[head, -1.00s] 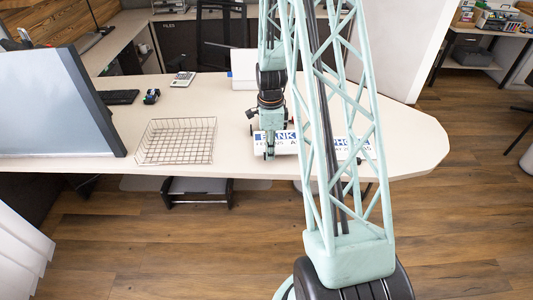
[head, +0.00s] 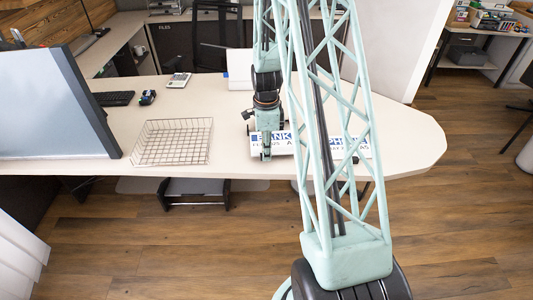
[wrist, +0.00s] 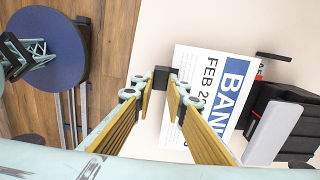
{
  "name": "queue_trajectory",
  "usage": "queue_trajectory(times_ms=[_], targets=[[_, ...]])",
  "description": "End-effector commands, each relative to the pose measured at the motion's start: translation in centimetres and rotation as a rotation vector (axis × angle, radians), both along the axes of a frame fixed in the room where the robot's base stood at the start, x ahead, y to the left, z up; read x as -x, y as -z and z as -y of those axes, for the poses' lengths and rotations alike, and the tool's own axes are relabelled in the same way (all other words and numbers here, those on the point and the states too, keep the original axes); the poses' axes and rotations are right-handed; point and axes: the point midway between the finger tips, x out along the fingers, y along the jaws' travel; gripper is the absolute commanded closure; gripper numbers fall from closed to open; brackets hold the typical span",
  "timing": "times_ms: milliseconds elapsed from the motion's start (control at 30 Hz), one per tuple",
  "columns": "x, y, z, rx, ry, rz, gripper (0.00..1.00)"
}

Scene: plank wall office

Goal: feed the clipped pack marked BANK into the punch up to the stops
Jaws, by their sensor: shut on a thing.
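The clipped pack marked BANK (wrist: 211,87) is a white sheet pack with a blue band and a line starting "FEB 20". It also shows near the desk's front edge in the head view (head: 257,148). A small black clip (wrist: 161,77) is on its left edge in the wrist view. My gripper (wrist: 158,88) is shut at that edge, with its fingertips around the clip; it also shows in the head view (head: 266,153). The black punch (wrist: 270,112) with a grey lever lies against the pack's far side. The contact with its stops is hidden.
A second pack marked PHONE (head: 350,142) lies to the right, partly behind my arm. A wire basket (head: 172,143) stands to the left, with a monitor (head: 60,105) beyond it. The desk's front edge (head: 225,170) is close. The desk's right end (head: 420,145) is clear.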

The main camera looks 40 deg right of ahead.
Motion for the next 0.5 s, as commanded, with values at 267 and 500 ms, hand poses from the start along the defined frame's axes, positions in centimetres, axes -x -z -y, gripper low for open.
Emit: queue_trajectory(times_ms=[267, 500], targets=[[-0.5, 1.4, 0.4, -0.001, 0.0, -0.001, 1.0], [-1.4, 1.3, 1.1, 0.001, 0.0, 0.001, 1.0]])
